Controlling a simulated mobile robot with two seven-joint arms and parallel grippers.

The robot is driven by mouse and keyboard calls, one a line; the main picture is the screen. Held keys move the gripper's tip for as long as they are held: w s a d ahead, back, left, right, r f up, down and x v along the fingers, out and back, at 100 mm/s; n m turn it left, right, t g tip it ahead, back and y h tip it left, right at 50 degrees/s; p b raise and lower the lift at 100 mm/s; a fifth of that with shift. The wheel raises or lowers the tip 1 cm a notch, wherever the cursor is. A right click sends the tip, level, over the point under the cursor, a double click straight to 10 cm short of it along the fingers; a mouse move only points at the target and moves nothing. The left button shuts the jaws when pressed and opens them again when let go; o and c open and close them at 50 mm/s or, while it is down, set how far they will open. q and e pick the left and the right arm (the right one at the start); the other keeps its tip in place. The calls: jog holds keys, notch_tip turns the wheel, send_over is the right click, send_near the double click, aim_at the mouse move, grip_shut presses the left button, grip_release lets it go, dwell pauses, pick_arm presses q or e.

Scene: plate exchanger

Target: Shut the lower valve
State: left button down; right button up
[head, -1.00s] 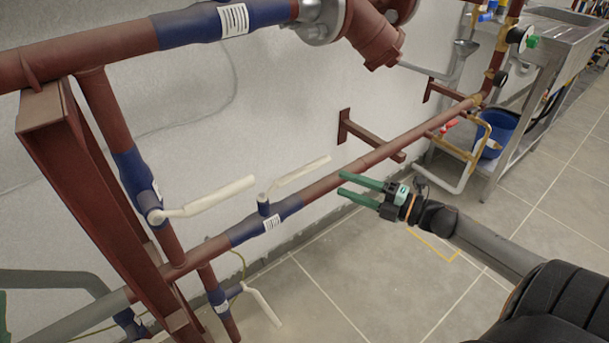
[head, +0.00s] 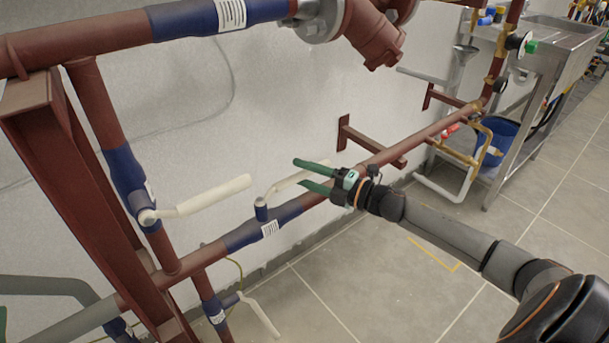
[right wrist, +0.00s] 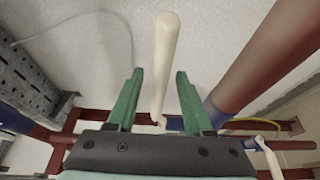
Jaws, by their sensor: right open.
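A valve with a cream lever (head: 287,184) sits on the lower horizontal red pipe, at a blue section (head: 250,231). The lever slants up and right from its stem, along the pipe. My right gripper (head: 301,174) is open at the lever's free end, which its green fingers and body partly hide. In the right wrist view the lever (right wrist: 164,65) shows between the two open fingers (right wrist: 160,74), with gaps on both sides. My left gripper is not in view.
Another cream lever (head: 210,195) is on the vertical pipe to the left. A third lever (head: 261,314) hangs lower down. A red wall bracket (head: 370,141) stands behind the gripper. The tiled floor (head: 350,290) is clear.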

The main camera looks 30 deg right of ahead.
grip_shut()
dwell(0.5)
dwell(1.0)
